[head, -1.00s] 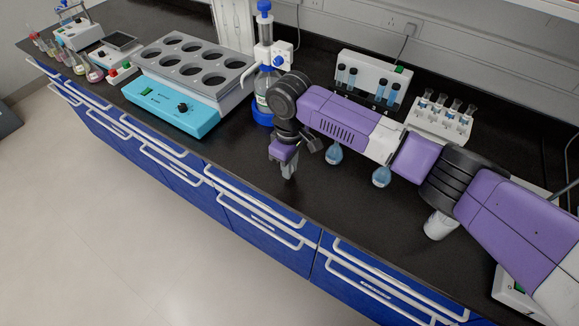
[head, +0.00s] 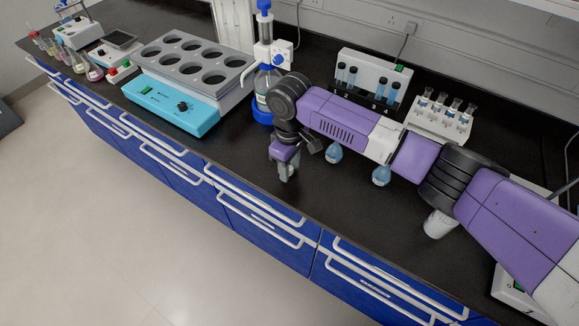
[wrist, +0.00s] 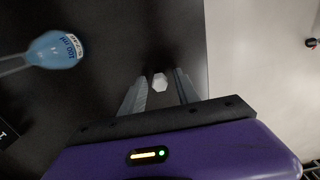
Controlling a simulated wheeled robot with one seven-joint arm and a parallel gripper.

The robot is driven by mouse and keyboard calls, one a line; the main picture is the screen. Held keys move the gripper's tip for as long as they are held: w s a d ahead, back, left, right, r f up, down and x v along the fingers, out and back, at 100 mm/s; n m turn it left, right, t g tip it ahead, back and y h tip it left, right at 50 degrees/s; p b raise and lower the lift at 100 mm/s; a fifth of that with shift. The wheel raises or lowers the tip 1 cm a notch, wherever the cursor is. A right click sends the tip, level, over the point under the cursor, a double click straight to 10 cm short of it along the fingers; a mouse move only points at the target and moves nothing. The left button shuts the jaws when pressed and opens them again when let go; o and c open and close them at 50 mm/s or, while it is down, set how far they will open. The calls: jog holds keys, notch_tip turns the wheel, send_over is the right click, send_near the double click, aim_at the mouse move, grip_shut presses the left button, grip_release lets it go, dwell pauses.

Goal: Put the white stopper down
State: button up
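The white stopper (wrist: 160,82) shows in the wrist view as a small pale piece against the black benchtop. It sits between the tips of my gripper (wrist: 160,84), with a dark gap on each side, so neither finger appears to touch it. The fingers are apart and open. In the head view my gripper (head: 287,173) points down close over the bench near its front edge. The stopper cannot be made out clearly there.
A blue flask (wrist: 55,50) lies to the left in the wrist view. In the head view, two blue flasks (head: 334,153) (head: 381,175) stand right of my gripper. A bottle dispenser (head: 266,85) and turquoise bath (head: 172,105) stand behind and left. The bench edge is close.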

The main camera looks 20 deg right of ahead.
notch_tip(320, 180, up, 12)
jog(key=b, duration=0.1)
jog(key=shift+b, duration=0.35)
jog(key=s+a+f+m+t+y, duration=0.1)
jog(key=s+a+f+t+y, duration=0.2)
jog(key=a, duration=0.5)
jog(key=s+a+f+m+t+y, duration=0.2)
jog(key=s+a+f+y, duration=0.1)
jog(key=a, duration=0.6)
jog(key=s+a+f+m+t+y, duration=0.1)
jog(key=s+a+f+t+y, duration=0.15)
jog(key=a, duration=0.55)
jog(key=s+d+f+m+t+h, duration=0.1)
jog(key=s+d+m+t+h, duration=0.2)
jog(key=s+d, duration=0.55)
jog(key=s+d+f+m+t+h, duration=0.1)
jog(key=s+d+m+t+h, duration=0.2)
jog(key=s+d, duration=0.55)
jog(key=s+d+r+n+h, duration=0.1)
jog(key=s+d+r, duration=0.3)
jog(key=s, duration=0.4)
jog(key=s+d+r+n+t+h, duration=0.1)
jog(key=s+d+r+n, duration=0.1)
jog(key=s+d+r, duration=0.2)
jog(key=r+v, duration=0.1)
jog(key=v, duration=0.3)
